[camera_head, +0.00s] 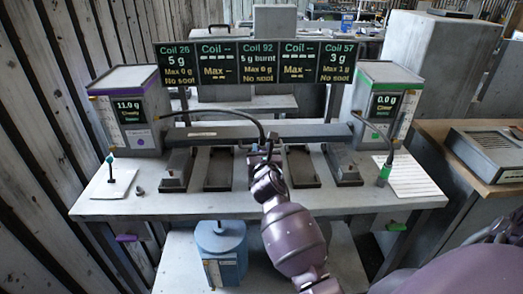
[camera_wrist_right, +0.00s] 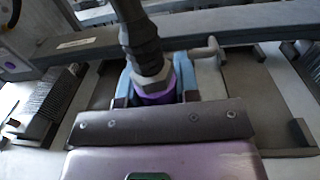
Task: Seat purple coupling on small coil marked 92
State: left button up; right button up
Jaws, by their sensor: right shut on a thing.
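The purple coupling (camera_wrist_right: 157,96) sits at the end of a black hose (camera_wrist_right: 138,35) in the right wrist view. My right gripper (camera_head: 262,150) is shut on it, with blue-grey jaws on both sides. In the head view the gripper is at the middle bay, under the sign for Coil 92 (camera_head: 259,63), which reads 5 g burnt. The small coil itself is hidden behind my gripper and arm, so I cannot tell whether the coupling touches it. My left gripper is not in view.
The left machine (camera_head: 130,108) has a purple stripe and reads 11.0 g. The right machine (camera_head: 386,105) has a green stripe and reads 0.0 g. A green coupling (camera_head: 384,174) stands at the table's right. Bays with dark trays (camera_head: 302,165) flank my gripper. A blue drum (camera_head: 220,250) stands below.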

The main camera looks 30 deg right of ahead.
jog(key=shift+f+b, duration=0.75)
jog(key=shift+f, duration=0.5)
jog(key=o, duration=1.1)
jog(key=shift+s, duration=0.15)
jog(key=v, duration=1)
jog(key=shift+s+a+p, duration=0.2)
jog(key=shift+s+p, duration=0.05)
jog(key=shift+p, duration=0.1)
